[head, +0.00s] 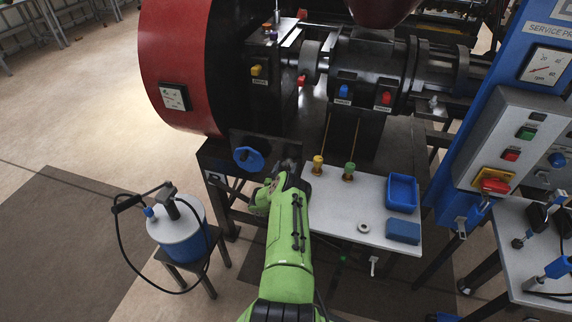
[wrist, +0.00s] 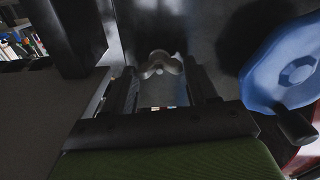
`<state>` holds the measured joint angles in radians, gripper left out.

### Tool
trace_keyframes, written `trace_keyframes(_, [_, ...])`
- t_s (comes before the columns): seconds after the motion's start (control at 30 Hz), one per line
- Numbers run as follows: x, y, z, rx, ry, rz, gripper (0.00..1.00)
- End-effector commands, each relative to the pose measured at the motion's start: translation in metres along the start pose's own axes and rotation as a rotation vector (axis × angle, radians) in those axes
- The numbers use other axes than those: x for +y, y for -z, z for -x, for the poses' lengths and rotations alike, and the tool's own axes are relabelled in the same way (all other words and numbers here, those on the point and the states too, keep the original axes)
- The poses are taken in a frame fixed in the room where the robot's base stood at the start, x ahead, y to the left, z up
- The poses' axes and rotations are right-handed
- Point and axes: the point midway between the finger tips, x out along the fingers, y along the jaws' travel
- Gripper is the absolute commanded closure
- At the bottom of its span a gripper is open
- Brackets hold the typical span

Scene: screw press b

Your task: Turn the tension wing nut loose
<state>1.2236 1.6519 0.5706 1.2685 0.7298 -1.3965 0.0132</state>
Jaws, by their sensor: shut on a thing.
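The tension wing nut (wrist: 160,66) is a small grey metal nut with rounded wings, near the top middle of the wrist view. My gripper (wrist: 162,74) has one dark finger on each side of it and is shut on it, with the fingers' tips at its wings. In the head view my gripper (head: 289,168) is at the dark front of the machine, just right of the blue handwheel (head: 248,159). The wing nut cannot be made out clearly there. The handwheel also shows close on the right in the wrist view (wrist: 282,68).
A light worktable (head: 335,210) right of my arm holds a blue tray (head: 402,193), a blue block (head: 403,231) and a small ring (head: 363,227). A blue-and-white canister (head: 182,235) stands on a stool at left. A control box (head: 515,140) is at right.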

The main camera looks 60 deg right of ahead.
Motion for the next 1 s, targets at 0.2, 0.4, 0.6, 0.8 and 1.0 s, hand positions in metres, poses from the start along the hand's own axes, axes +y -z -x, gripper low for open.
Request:
trace_keyframes(0.2, [-0.0014,0.0004,0.0010,-0.002,0.002,0.208,0.73])
trace_keyframes(0.4, [-0.0022,-0.0013,0.0012,-0.003,0.003,0.391,0.73])
trace_keyframes(0.6, [-0.0020,-0.0020,0.0008,-0.003,0.002,0.548,0.73])
trace_keyframes(0.8, [-0.0021,-0.0024,0.0008,-0.002,0.002,0.662,0.73])
trace_keyframes(1.0, [-0.0017,-0.0029,0.0008,-0.004,0.001,0.726,0.73])
